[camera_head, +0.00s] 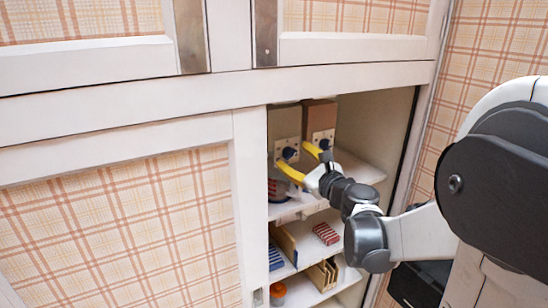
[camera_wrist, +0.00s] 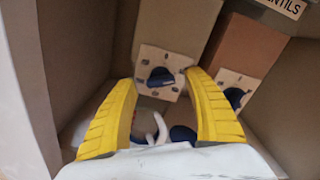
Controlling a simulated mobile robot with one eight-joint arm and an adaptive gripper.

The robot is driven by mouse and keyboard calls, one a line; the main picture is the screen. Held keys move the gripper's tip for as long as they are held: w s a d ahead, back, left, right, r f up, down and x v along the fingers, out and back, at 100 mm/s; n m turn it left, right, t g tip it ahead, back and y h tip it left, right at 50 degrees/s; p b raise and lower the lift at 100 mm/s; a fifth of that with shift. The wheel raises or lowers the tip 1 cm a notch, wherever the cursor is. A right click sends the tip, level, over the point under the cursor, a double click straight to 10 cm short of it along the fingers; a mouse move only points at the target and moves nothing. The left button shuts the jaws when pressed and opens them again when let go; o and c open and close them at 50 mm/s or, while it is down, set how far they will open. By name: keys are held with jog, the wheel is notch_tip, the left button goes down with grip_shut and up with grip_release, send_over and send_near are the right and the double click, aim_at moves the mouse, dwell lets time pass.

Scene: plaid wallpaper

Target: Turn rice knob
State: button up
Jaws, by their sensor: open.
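Two dispenser boxes stand side by side in the open cupboard, each with a light plate and a dark blue knob. The left box (camera_head: 287,122) is beige and has the left knob (camera_wrist: 160,77). The right box (camera_head: 319,115) is brown and has the right knob (camera_wrist: 234,97). A partly cut-off label ending in "NTILS" (camera_wrist: 285,7) shows at the upper right in the wrist view; I see no rice label. My gripper (camera_head: 292,154) is open, its yellow fingers in front of the left box, either side of the left knob in the wrist view. I cannot tell whether they touch it.
Lower shelves hold a red-striped item (camera_head: 326,233), wooden boards (camera_head: 322,274) and an orange-topped jar (camera_head: 278,293). A closed plaid door panel (camera_head: 120,225) is to the left.

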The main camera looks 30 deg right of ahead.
aim_at(288, 153)
jog(key=shift+w, duration=1.2)
jog(key=c, duration=1.2)
jog(key=shift+o, duration=0.2)
jog(key=n, duration=0.6)
jog(key=shift+a+n, duration=0.1)
jog(key=shift+n, duration=0.3)
jog(key=n, duration=0.5)
jog(key=shift+f+n, duration=0.1)
jog(key=shift+n, duration=0.2)
